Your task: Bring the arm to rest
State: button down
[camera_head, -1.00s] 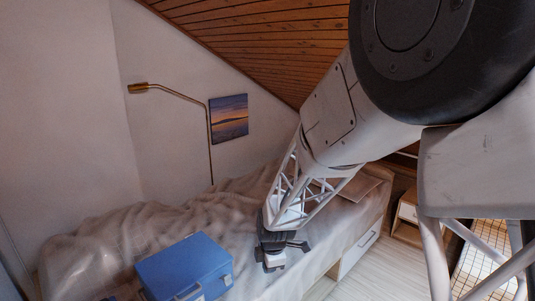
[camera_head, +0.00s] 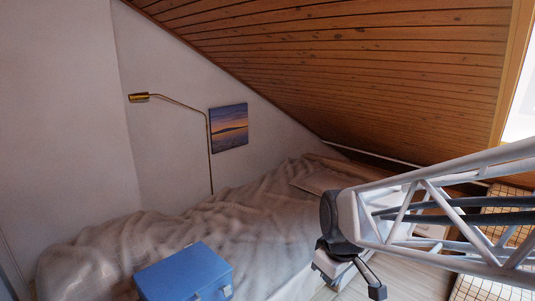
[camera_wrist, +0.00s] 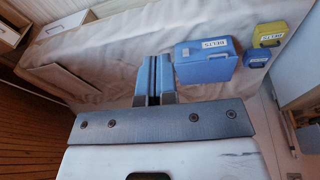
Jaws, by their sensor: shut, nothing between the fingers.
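My gripper (camera_head: 348,268) hangs at the lower right in the head view, in front of the bed's right side. My arm reaches in from the right edge. In the wrist view my gripper's two fingers (camera_wrist: 153,68) lie close together with nothing between them. The bed (camera_head: 150,232) with its rumpled grey cover lies behind and to the left of my gripper. A blue box (camera_head: 185,275) sits at the bed's near side, left of my gripper and apart from it.
The wrist view also shows a small yellow box (camera_wrist: 270,34) and a small blue box (camera_wrist: 257,59) beside the larger one. A brass lamp (camera_head: 208,130) and a picture (camera_head: 229,128) are at the wall. The sloped wooden ceiling (camera_head: 400,70) comes down at the right.

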jog(key=s+d+r+m, duration=0.2)
jog(key=s+m, duration=0.2)
jog(key=s, duration=0.2)
jog(key=s+d+r+m, duration=0.2)
jog(key=s+m, duration=0.2)
jog(key=s, duration=0.3)
jog(key=shift+s+d+h, duration=0.2)
jog(key=shift+d+h, duration=0.2)
jog(key=c, duration=1.8)
grip_release()
jog(key=shift+r, duration=0.1)
jog(key=shift+c, duration=0.2)
